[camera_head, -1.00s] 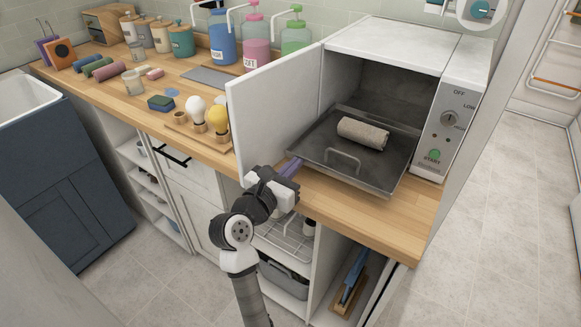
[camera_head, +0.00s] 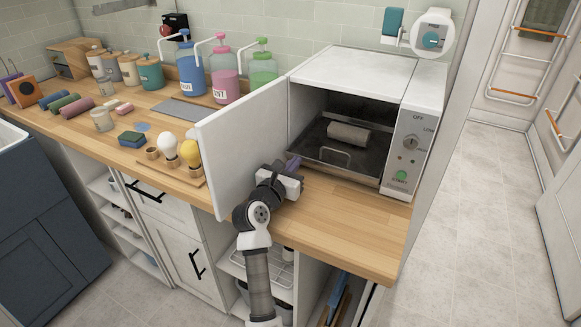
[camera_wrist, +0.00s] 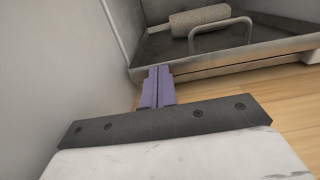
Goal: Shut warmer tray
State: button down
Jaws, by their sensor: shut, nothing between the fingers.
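The towel warmer (camera_head: 362,75) is a white box on the counter with its door (camera_head: 245,150) swung open to the left. Its dark metal tray (camera_head: 320,158) sits mostly inside, with its front edge near the opening. A rolled grey towel (camera_head: 348,134) lies on the tray; it also shows in the wrist view (camera_wrist: 199,19). The tray's wire handle (camera_wrist: 221,38) stands at its front. My gripper (camera_head: 295,162) is shut and empty at the tray's front left corner, beside the open door. In the wrist view its purple fingers (camera_wrist: 158,84) are at the tray's front wall (camera_wrist: 230,70); contact is unclear.
The wooden counter (camera_head: 340,220) is clear in front of the warmer. The open door stands close on my gripper's left. Bulb-shaped items (camera_head: 190,152) stand left of the door, and pump bottles (camera_head: 225,75) stand behind it.

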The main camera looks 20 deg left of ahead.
jog(key=s+b, duration=0.1)
jog(key=s, duration=0.5)
jog(key=s+b, duration=0.2)
jog(key=s, duration=0.5)
jog(key=shift+a+b, duration=0.2)
jog(key=shift+b, duration=0.1)
jog(key=shift+s, duration=0.35)
